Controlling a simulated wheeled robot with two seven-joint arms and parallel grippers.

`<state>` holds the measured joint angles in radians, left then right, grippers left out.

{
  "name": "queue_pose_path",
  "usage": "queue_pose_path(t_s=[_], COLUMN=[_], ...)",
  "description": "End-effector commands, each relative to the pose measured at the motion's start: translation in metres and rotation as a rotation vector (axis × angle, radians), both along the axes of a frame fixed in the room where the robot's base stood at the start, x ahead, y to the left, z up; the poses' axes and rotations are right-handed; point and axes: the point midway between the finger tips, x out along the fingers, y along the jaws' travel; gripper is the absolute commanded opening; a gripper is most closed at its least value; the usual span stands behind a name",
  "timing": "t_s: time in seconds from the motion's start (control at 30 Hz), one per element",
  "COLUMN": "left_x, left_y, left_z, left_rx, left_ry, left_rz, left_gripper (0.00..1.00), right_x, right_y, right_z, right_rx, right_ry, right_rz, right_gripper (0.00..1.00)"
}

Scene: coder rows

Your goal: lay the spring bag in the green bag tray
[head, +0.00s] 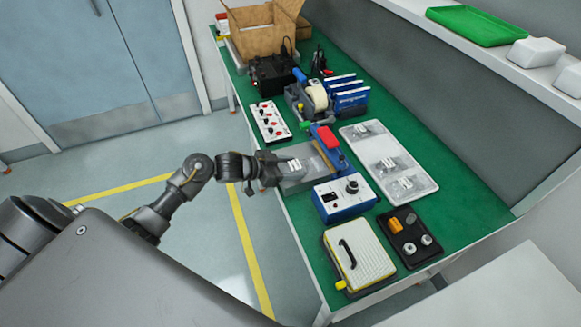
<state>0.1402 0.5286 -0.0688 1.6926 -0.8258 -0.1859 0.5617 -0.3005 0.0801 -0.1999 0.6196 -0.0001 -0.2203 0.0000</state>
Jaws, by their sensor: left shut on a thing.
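My left gripper (272,168) is at the near edge of the green-topped bench, shut on a clear bag with a pale label (296,166), which I take to be the spring bag. The bag's contents are too small to make out. It is beside a blue device with a red handle (327,138); I cannot tell whether they touch. A green tray (478,25) sits on the white shelf at the upper right, away from the gripper, and looks empty. My right gripper is not in view.
A white tray (362,133) holds several clear bags right of the blue device. A blue control box (342,200), a black parts tray (410,236) and a white-topped unit (358,255) stand nearer. A red-button panel (270,122) and a cardboard box (262,30) are farther back. White bins (536,52) share the shelf.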

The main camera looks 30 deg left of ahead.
Motion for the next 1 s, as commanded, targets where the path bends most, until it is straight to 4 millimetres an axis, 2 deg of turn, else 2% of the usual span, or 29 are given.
queue_pose_path(t_s=[0.2, 0.23, 0.4, 0.73, 0.87, 1.0], left_x=[0.000, 0.000, 0.000, 0.000, -0.012, -0.033], left_y=[0.000, 0.000, 0.000, 0.000, 0.011, 0.030], left_z=[-0.004, -0.004, -0.003, 0.002, 0.005, 0.015], left_rx=[0.000, 0.000, 0.001, 0.000, 0.002, 0.005], left_ry=[0.000, 0.001, 0.001, 0.000, 0.001, 0.003], left_rz=[0.000, -0.001, 0.000, 0.001, 0.001, 0.001], left_gripper=[0.31, 0.55, 0.76, 0.76, 0.76, 0.76], right_x=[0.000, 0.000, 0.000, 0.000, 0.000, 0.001], right_y=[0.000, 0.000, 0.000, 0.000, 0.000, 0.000], right_z=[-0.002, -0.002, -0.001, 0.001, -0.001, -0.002], right_rx=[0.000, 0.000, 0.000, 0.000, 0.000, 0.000], right_ry=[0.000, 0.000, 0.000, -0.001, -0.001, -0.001], right_rz=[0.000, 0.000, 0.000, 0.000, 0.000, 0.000], right_gripper=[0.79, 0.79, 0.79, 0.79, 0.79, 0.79])
